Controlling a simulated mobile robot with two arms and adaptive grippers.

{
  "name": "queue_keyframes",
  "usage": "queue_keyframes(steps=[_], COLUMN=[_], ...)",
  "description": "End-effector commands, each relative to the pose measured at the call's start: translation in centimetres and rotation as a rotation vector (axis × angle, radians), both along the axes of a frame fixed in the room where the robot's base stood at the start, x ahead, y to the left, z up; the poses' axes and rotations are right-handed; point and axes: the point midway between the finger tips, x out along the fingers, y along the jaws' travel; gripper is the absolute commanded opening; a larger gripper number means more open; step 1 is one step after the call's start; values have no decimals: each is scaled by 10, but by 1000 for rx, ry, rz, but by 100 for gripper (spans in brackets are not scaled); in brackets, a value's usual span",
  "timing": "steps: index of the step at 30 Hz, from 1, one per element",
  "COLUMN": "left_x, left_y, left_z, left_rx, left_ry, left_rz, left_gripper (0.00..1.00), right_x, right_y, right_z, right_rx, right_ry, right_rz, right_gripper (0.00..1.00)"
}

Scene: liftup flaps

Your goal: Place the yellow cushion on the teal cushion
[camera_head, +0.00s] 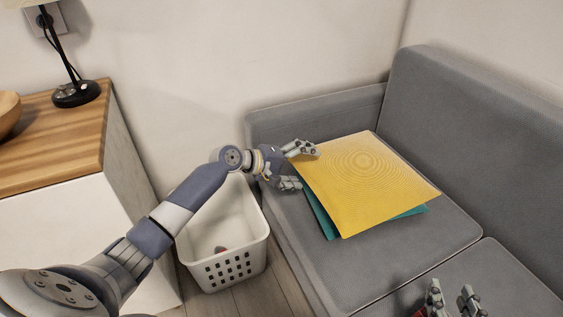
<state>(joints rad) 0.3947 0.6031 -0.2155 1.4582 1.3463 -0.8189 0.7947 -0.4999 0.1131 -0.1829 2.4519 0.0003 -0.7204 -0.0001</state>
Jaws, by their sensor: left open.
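The yellow cushion (367,180) lies on top of the teal cushion (322,217) on the grey sofa seat. The teal cushion shows only along the yellow one's left and lower right edges; the rest is hidden. My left gripper (301,166) is at the left edge of the yellow cushion, with its fingers spread apart. One finger is close to the upper left corner; I cannot tell if it touches. My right gripper (452,297) is at the bottom right, over the front seat, with two fingers apart and nothing seen between them.
The grey sofa (428,92) has an armrest at the back and a backrest at the right. A white basket (223,272) with a small item inside stands on the floor left of it. A wooden-topped cabinet (50,137) with a lamp (76,92) and a bowl is at the left.

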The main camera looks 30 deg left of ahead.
Motion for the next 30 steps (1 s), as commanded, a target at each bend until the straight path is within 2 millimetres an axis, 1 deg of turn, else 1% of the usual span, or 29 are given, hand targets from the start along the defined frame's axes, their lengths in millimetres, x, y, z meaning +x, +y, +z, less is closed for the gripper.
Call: queue_keyframes(steps=[1,6,12,15,20,23,25,26,29,30], left_x=[-6,-24,-46,-54,-62,-69,-80,-87,-118,-133], left_y=[5,19,35,42,47,40,26,17,-17,-31], left_z=[5,16,28,32,36,29,14,5,-27,-40], left_rx=[2,3,3,2,1,27,77,109,250,316], left_ry=[1,0,2,2,0,-1,-6,-9,-36,-53], left_rz=[0,0,0,0,-1,-22,-60,-83,-182,-226], left_gripper=[88,88,88,88,88,88,88,88,88,88], right_x=[-5,-23,-47,-58,-68,-70,-71,-71,-71,-71], right_y=[-3,-11,-21,-25,-28,-29,-29,-29,-29,-29], right_z=[-6,-32,-57,-65,-73,-75,-76,-76,-76,-76], right_rx=[-11,-46,-83,-96,-108,-111,-112,-112,-111,-111], right_ry=[44,196,354,414,470,483,486,486,485,485], right_rz=[-3,-15,-26,-30,-34,-35,-35,-35,-35,-35], right_gripper=[40,40,40,40,40,40,40,40,40,40])
